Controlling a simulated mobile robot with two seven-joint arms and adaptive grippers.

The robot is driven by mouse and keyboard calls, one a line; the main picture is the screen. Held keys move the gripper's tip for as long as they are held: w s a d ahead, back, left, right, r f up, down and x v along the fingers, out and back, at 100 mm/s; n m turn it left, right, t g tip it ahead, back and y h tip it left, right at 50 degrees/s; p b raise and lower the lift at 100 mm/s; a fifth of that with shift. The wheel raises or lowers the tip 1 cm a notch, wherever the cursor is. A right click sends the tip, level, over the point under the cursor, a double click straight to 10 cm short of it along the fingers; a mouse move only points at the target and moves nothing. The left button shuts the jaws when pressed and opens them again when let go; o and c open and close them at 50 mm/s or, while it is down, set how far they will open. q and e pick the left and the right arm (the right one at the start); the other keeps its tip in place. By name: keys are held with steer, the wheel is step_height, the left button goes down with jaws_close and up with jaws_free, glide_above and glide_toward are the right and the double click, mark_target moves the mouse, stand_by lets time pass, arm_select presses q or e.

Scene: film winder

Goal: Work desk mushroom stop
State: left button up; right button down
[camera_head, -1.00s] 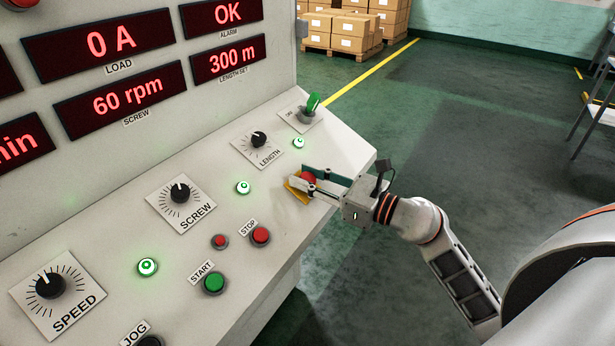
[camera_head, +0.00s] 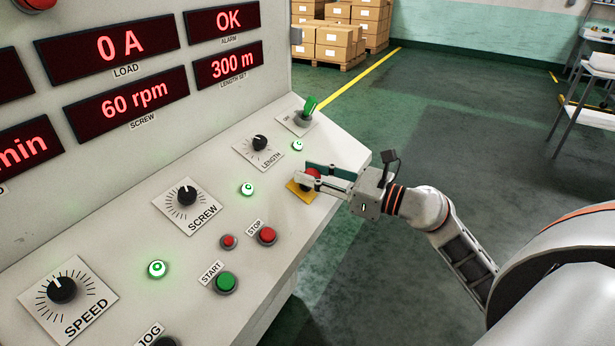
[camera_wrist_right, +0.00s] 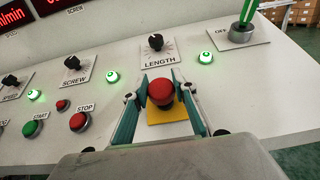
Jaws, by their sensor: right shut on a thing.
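The red mushroom stop (camera_head: 311,174) stands on a yellow plate (camera_head: 298,193) near the right end of the desk's sloped top. In the right wrist view its round red head (camera_wrist_right: 161,92) sits between the two fingers, above the yellow plate (camera_wrist_right: 168,116). My right gripper (camera_head: 316,178) reaches in from the right and is shut on the mushroom head, one finger on each side. It also shows in the right wrist view (camera_wrist_right: 160,97). The fingers partly hide the stop in the head view. My left gripper is not in view.
The desk (camera_head: 130,222) carries a LENGTH knob (camera_head: 260,142), a green-handled switch (camera_head: 309,108), a red STOP button (camera_head: 266,236), a green START button (camera_head: 226,282) and lit green lamps. Displays read 0 A, 60 rpm, OK and 300 m. Boxes (camera_head: 335,42) stand behind.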

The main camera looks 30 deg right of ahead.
steer(key=shift+r, duration=0.3)
steer(key=c, duration=1.6)
jaws_free()
steer(key=shift+d, duration=0.1)
steer(key=shift+s+f, duration=0.1)
steer(key=v, duration=1.2)
